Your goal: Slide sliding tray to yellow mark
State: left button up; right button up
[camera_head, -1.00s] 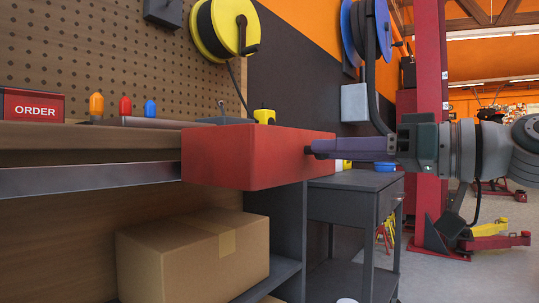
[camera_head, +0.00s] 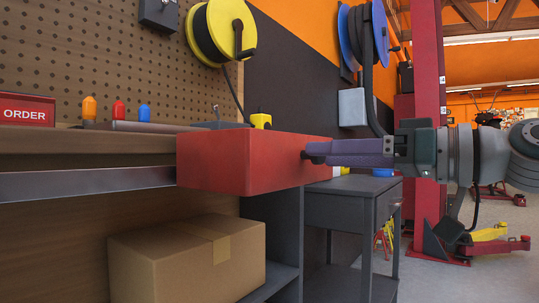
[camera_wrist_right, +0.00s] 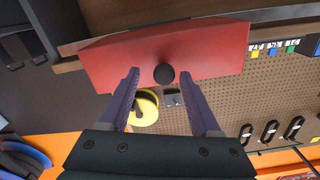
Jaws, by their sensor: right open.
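The red sliding tray (camera_head: 225,165) sits at the right end of the workbench's metal rail. It fills the top of the right wrist view (camera_wrist_right: 205,50). A round black knob (camera_wrist_right: 163,74) stands out from its face. My right gripper (camera_head: 312,153) reaches in from the right at the tray's face. Its fingers are open, one on each side of the knob (camera_wrist_right: 163,78); I see no closed grip. My left gripper is out of view.
A metal rail (camera_head: 85,183) runs left from the tray along the bench edge. Orange, red and blue-topped items (camera_head: 118,110) stand on the bench. A cardboard box (camera_head: 185,262) lies below. A grey cart (camera_head: 345,207) stands to the right.

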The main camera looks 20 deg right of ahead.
jog(key=v, duration=1)
jog(key=shift+p, duration=0.3)
